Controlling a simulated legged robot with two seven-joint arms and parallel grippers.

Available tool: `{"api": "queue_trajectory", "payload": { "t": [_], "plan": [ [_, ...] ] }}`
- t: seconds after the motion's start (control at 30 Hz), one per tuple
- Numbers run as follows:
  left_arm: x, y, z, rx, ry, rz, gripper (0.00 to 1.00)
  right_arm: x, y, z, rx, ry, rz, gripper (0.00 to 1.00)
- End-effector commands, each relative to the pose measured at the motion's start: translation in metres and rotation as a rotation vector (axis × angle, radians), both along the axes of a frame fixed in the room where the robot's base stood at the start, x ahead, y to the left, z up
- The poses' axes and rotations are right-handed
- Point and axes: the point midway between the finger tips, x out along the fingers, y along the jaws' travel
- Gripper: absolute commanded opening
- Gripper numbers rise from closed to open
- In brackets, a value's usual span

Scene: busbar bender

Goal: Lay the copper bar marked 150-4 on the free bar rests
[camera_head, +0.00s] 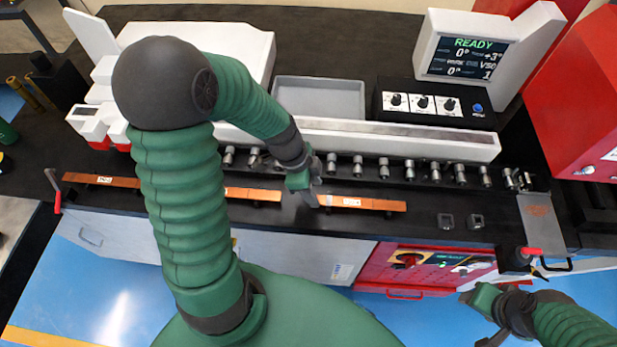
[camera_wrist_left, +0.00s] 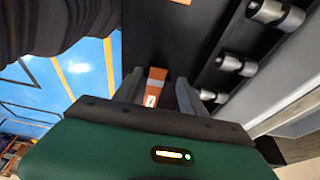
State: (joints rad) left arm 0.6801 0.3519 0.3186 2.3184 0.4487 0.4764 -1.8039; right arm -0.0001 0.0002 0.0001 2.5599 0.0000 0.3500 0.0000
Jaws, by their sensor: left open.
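Copper bars with white labels lie in a row along the front of the black bench: one at left (camera_head: 100,179), one in the middle (camera_head: 252,194) and one at right (camera_head: 362,203). The markings are too small to read. My left gripper (camera_head: 308,193) is open at the left end of the right bar. In the left wrist view, a bar end with a label (camera_wrist_left: 155,87) shows between the two open fingers (camera_wrist_left: 158,92); I cannot tell whether they touch it. Two small grey square rests (camera_head: 460,221) stand empty to the right. My right gripper (camera_head: 482,304) is low at right, its fingers unclear.
A row of metal rollers (camera_head: 357,166) runs behind the bars. Behind it are a grey tray (camera_head: 320,97), a black control box (camera_head: 434,102) and a screen reading READY (camera_head: 466,56). A red-handled lever (camera_head: 531,252) stands at the right front.

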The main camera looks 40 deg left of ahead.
Motion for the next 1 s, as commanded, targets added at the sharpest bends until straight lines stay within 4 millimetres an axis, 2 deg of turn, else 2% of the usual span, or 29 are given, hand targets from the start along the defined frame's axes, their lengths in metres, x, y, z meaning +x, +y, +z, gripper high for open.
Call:
{"api": "queue_trajectory", "payload": {
  "t": [0.1, 0.2, 0.3, 0.4, 0.53, 0.8, 0.9, 1.0],
  "plan": [
    [-0.004, 0.01, 0.032, 0.005, -0.007, 0.003, 0.49, 0.0, 0.0, -0.003, 0.0, 0.0, 0.0, 0.49],
    [-0.008, 0.017, 0.054, 0.004, -0.005, 0.003, 0.49, 0.0, 0.0, -0.004, 0.0, 0.0, 0.0, 0.49],
    [-0.01, 0.021, 0.069, 0.002, -0.003, 0.001, 0.49, 0.0, 0.0, -0.005, 0.0, 0.0, 0.0, 0.49],
    [-0.012, 0.021, 0.076, 0.002, 0.003, 0.007, 0.49, 0.0, 0.0, -0.005, 0.0, 0.0, 0.0, 0.49],
    [-0.018, 0.01, 0.069, 0.03, 0.057, 0.127, 0.49, 0.0, 0.0, -0.005, 0.0, 0.0, 0.0, 0.49],
    [-0.034, -0.034, 0.042, 0.104, 0.104, 0.744, 0.49, 0.0, 0.0, -0.005, 0.0, 0.0, 0.0, 0.49],
    [-0.036, -0.047, 0.039, 0.076, 0.084, 0.906, 0.49, 0.0, 0.0, -0.005, 0.0, 0.0, 0.0, 0.49],
    [-0.037, -0.053, 0.037, 0.052, 0.075, 0.995, 0.49, 0.0, 0.0, -0.005, 0.0, 0.0, 0.0, 0.49]
  ]
}}
